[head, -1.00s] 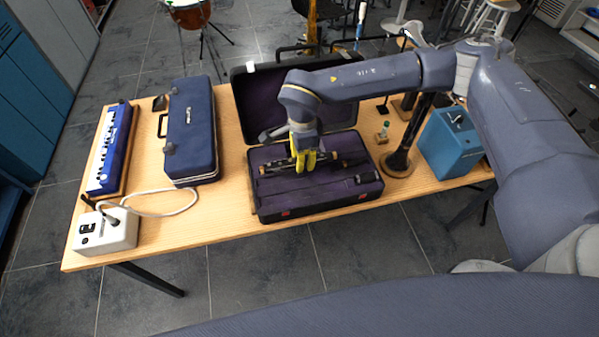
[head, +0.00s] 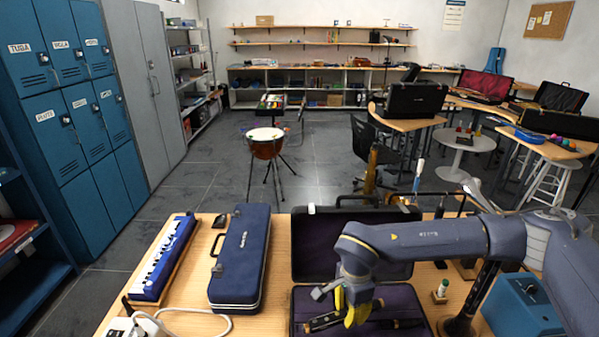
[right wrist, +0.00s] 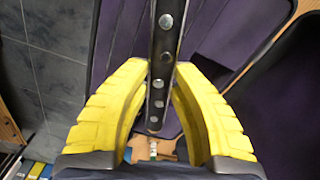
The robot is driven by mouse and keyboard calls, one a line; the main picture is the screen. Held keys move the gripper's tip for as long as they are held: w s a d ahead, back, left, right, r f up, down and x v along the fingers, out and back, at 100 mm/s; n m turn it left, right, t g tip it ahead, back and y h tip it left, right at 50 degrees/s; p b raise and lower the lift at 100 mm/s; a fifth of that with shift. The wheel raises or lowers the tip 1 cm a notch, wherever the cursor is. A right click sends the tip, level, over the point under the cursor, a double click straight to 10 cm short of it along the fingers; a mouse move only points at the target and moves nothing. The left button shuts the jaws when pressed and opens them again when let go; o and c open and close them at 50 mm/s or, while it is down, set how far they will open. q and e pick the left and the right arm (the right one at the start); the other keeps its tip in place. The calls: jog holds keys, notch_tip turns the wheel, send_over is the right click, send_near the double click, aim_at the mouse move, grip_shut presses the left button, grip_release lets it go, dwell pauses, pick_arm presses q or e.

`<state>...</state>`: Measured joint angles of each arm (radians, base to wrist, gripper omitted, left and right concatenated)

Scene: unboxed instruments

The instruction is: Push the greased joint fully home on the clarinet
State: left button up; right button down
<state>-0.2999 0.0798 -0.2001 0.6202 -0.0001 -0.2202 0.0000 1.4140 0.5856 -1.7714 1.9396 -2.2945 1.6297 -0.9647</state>
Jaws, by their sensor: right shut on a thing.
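My right gripper (head: 352,303), with yellow fingers, reaches down into the open clarinet case (head: 412,300) on the table. It is shut on a dark clarinet piece (head: 325,321), which sticks out to the left of the fingers. The right wrist view shows this clarinet piece (right wrist: 163,45) as a black bar with round silver keys, between the yellow fingers (right wrist: 160,105). More dark clarinet parts (head: 400,324) lie to the right in the case. The fingers cover the middle, so I cannot tell how far any joint is seated. My left gripper is out of view.
The raised case lid (head: 310,262) stands behind the gripper. A closed blue case (head: 240,255) and a blue keyboard (head: 165,258) lie left.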

jog(key=s+d+r+n, duration=0.6)
jog(key=r+n, duration=0.3)
jog(key=n, duration=0.5)
jog(key=shift+d+n, duration=0.3)
jog(key=shift+d, duration=0.05)
